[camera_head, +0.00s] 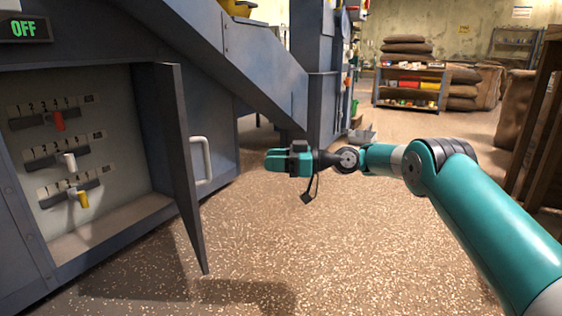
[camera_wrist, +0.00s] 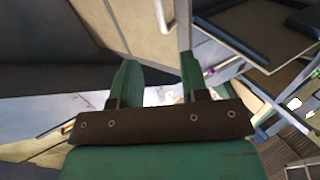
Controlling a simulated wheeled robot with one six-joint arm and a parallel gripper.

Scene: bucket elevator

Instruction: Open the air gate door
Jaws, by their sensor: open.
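The air gate door (camera_head: 184,170) is a blue-grey panel that stands swung open from the cabinet, roughly edge-on in the head view. A white D-shaped handle (camera_head: 206,160) is on its right-hand face. Behind the door, the cabinet interior shows a red slider knob (camera_head: 59,121), a white one (camera_head: 69,161) and a yellow one (camera_head: 83,199) on numbered scales. My gripper (camera_head: 268,162) is right of the handle in the picture, apart from it, with its fingers pointing left. In the wrist view its green fingers (camera_wrist: 160,80) are spread with nothing between them.
A sloping blue-grey chute (camera_head: 225,55) runs down behind the door to a blue upright (camera_head: 325,100). A shelf (camera_head: 410,88) and sacks (camera_head: 478,88) stand far back. The speckled floor (camera_head: 330,250) in front is clear.

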